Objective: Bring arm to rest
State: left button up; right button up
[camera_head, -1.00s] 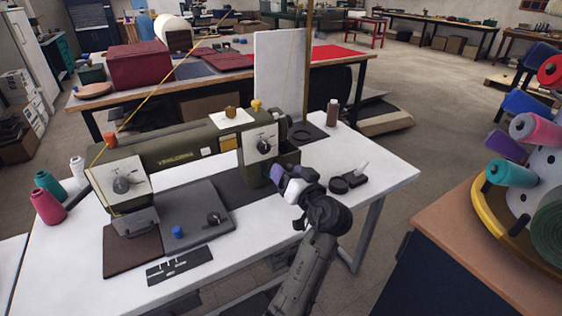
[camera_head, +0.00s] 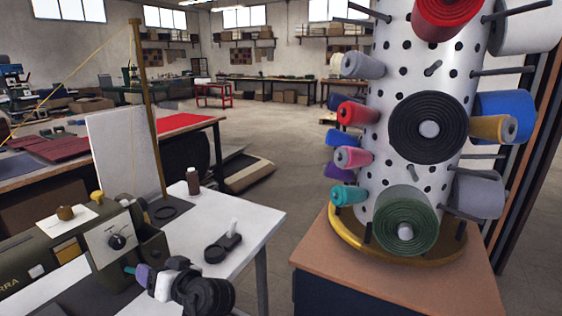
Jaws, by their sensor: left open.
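My left gripper (camera_head: 137,273) is at the lower left of the head view, beside the near end of the olive sewing machine (camera_head: 60,245). It is dark and white with purple and teal near its fingertips. It is open, and I see nothing held in it. It appears close to the machine's end housing; I cannot tell whether it touches. Most of my left arm is cut off by the bottom edge. My right gripper is not in view.
The white sewing table (camera_head: 245,220) carries a brown bottle (camera_head: 193,181) and a small black stand (camera_head: 222,245). At right, a white pegged thread tower (camera_head: 400,90) with several spools stands on a brown-topped cabinet (camera_head: 330,260). Open floor (camera_head: 290,150) lies between and beyond.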

pick_arm(q)
jog(key=s+d+m+t+h+p, duration=0.55)
jog(key=s+d+h, duration=0.4)
jog(key=h, duration=0.45)
jog(key=s+a+f+m+g+p, duration=0.1)
jog(key=s+f+g+p, duration=0.25)
jog(key=s, duration=0.65)
jog(key=s+f+m+g+h+p, duration=0.1)
jog(key=s+f+g+p, duration=0.3)
jog(key=s, duration=0.7)
jog(key=s+a+f+m+g+p, duration=0.1)
jog(key=s+f+g+p, duration=0.1)
jog(key=s+f+p, duration=0.6)
notch_tip(320, 180, up, 41)
jog(key=s+p, duration=0.2)
jog(key=p, duration=3.3)
jog(key=shift+s+d+f, duration=0.15)
jog(key=shift+s+d, duration=0.05)
jog(key=shift+d, duration=0.1)
jog(key=shift+f, duration=0.1)
jog(key=shift+c, duration=0.2)
